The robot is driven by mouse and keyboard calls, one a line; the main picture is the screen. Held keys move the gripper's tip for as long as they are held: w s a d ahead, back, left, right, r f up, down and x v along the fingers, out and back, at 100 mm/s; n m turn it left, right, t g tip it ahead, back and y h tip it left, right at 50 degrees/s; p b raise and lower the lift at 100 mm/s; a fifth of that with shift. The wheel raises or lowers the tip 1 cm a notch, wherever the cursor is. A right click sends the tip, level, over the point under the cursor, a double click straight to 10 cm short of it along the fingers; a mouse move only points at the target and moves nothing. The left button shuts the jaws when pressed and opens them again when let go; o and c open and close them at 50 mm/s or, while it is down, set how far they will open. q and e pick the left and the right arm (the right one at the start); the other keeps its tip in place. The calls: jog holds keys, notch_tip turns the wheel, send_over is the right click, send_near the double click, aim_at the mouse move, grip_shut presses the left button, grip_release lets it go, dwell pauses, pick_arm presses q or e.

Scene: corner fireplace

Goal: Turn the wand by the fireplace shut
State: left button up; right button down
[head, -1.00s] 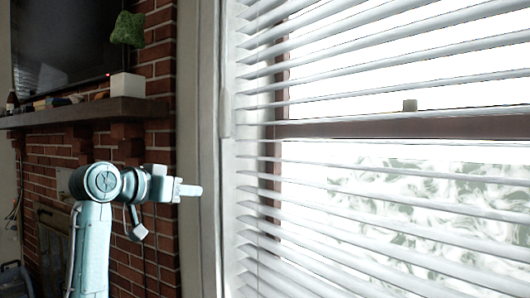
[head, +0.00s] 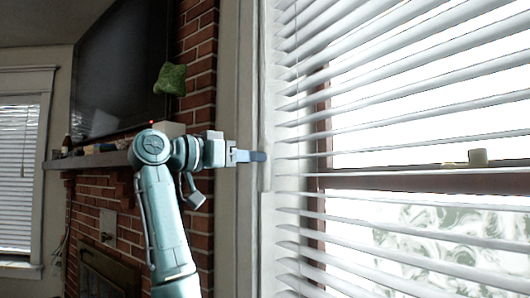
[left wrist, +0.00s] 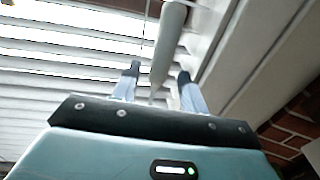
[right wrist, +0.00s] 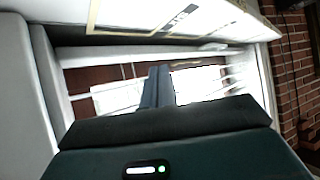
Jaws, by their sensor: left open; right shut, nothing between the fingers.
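The wand (head: 264,115) is a slim pale rod hanging upright at the left edge of the white window blinds (head: 400,85). My left gripper (head: 257,156) is level with its lower part in the head view. In the left wrist view the wand (left wrist: 168,45) runs down between the two spread fingertips of the left gripper (left wrist: 160,70). My right gripper (right wrist: 159,72) is shut and empty.
The brick fireplace (head: 195,240) with its mantel (head: 95,160) stands left of the window. The window trim (head: 238,245) is close to my left gripper.

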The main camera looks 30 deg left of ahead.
aim_at(264, 168)
pick_arm(q)
jog(key=p+x, duration=0.1)
jog(key=x, duration=0.3)
jog(key=shift+r, duration=0.1)
pick_arm(e)
jog(key=shift+w+d+r, duration=0.15)
jog(key=shift+d+r, duration=0.15)
pick_arm(q)
jog(key=shift+w+d, duration=0.1)
jog(key=shift+w, duration=0.15)
pick_arm(e)
jog(key=shift+d, duration=0.1)
pick_arm(q)
jog(key=shift+w, duration=0.2)
pick_arm(e)
jog(key=shift+f, duration=0.2)
pick_arm(q)
jog(key=c, duration=0.9)
pick_arm(e)
jog(key=shift+s, duration=0.25)
pick_arm(q)
jog(key=shift+c, duration=0.2)
